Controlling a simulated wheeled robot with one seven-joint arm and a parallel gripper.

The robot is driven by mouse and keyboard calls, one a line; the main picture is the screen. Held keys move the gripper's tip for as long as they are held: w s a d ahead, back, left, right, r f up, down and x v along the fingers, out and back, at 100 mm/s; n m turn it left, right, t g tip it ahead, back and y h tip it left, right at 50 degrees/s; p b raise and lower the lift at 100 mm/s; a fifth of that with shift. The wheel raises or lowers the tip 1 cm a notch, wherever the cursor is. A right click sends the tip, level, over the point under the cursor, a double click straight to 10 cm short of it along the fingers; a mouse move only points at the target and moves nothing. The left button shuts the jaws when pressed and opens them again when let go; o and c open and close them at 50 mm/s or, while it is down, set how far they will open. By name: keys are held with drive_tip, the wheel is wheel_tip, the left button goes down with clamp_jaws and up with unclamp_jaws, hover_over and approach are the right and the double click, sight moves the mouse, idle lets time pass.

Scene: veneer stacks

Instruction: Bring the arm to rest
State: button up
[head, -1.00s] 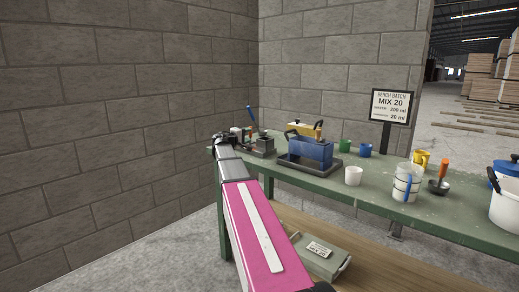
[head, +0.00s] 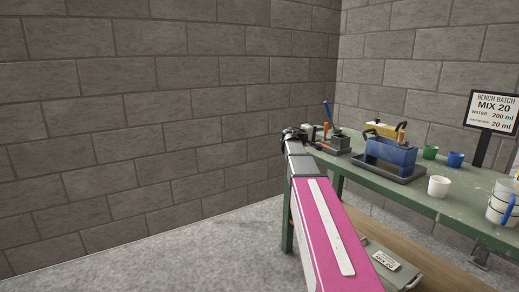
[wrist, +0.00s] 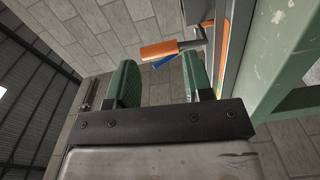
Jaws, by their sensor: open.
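My arm, with a pink and white link, stretches forward from the bottom of the head view toward the left end of the green bench (head: 455,203). My gripper (head: 293,134) shows small and dark at the far end of it, close to the bench's left corner. In the wrist view my gripper (wrist: 160,85) has two green-padded fingers standing apart with nothing between them. An orange handle (wrist: 159,50) and a blue piece (wrist: 165,61) lie beyond the fingertips. Whether the gripper touches the bench edge cannot be told.
On the bench stand a dark tool fixture (head: 335,143), a blue container (head: 390,153) in a dark tray, a white cup (head: 438,187), a green cup (head: 430,152), a blue cup (head: 455,159) and a sign (head: 492,112). A labelled case (head: 383,262) sits below. Floor on the left is clear.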

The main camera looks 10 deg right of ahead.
drive_tip(key=s+a+f+m+g+y, duration=0.1)
drive_tip(key=s+a+f+y, duration=0.3)
drive_tip(key=f, duration=0.5)
drive_tip(key=s+a+f+g+y, duration=0.1)
drive_tip(key=s+a+f+y, duration=0.1)
drive_tip(key=s+a+f, duration=0.5)
drive_tip(key=s+a+f+m+g+y, duration=0.1)
drive_tip(key=s+f+y, duration=0.25)
drive_tip(key=f, duration=0.85)
drive_tip(key=s+a+f+g+y, duration=0.1)
drive_tip(key=s+a+f+y, duration=0.2)
drive_tip(key=s+a+f, duration=0.3)
drive_tip(key=s+a+f+m+g+y, duration=0.1)
drive_tip(key=s+a+f+y, duration=0.3)
drive_tip(key=s+a, duration=0.5)
wheel_tip(320, 180, down, 2)
drive_tip(key=shift+s+f+g, duration=0.25)
drive_tip(key=shift+s+g, duration=0.55)
drive_tip(key=shift+s, duration=0.1)
drive_tip(key=shift+d, duration=0.15)
